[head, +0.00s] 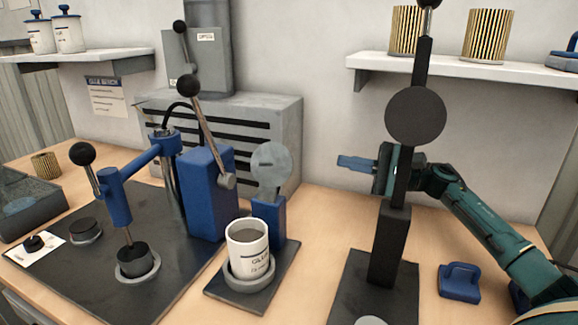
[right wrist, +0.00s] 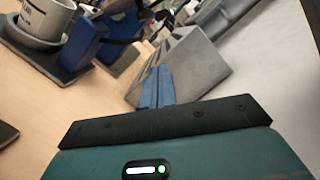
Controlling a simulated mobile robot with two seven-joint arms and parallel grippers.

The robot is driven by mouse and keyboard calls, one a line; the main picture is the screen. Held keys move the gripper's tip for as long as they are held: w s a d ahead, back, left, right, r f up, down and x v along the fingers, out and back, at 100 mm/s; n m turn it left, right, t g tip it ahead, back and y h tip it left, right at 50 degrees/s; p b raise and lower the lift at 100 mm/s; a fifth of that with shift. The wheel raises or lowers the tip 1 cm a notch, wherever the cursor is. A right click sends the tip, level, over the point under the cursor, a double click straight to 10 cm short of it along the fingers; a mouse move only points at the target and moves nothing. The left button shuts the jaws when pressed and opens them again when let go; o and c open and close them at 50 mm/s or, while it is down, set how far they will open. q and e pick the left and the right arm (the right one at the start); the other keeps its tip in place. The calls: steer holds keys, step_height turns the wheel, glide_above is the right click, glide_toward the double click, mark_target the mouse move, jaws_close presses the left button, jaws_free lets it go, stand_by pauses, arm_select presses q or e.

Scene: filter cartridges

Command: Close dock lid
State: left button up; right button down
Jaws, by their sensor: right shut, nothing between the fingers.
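A white glue pot (head: 248,245) stands upright in a grey ring on a small dark dock (head: 222,290). Behind the pot a blue post (head: 271,220) carries a round grey lid (head: 271,165), raised upright, so the dock is open. The pot (right wrist: 38,20) and blue post (right wrist: 83,45) also show at the upper left of the right wrist view. My right gripper (head: 342,162) is shut and empty, its blue fingers pointing left, in the air to the right of the lid and apart from it. The fingers (right wrist: 157,75) also show in the right wrist view. My left gripper is not in view.
A black stand (head: 388,245) with a raised black disc (head: 415,115) stands in front of my right gripper and partly hides it. A blue lever press (head: 205,195) stands left of the dock. A grey cabinet (head: 285,115) is behind. A blue block (head: 460,282) lies at right.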

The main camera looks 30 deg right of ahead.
mark_target(268, 174)
arm_select(q)
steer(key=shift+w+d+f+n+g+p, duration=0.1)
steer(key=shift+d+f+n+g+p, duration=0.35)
steer(key=shift+p, duration=0.65)
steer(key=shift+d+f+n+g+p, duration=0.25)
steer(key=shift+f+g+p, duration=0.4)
steer(key=shift+p, duration=0.4)
arm_select(e)
steer(key=w+a+r+n, duration=0.1)
steer(key=w+a, duration=0.3)
steer(key=a, duration=0.6)
steer(key=shift+a+r, duration=0.4)
steer(key=shift+r, duration=0.1)
arm_select(q)
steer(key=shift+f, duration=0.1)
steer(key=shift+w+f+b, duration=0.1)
steer(key=shift+b, duration=0.25)
arm_select(e)
steer(key=shift+n, duration=0.3)
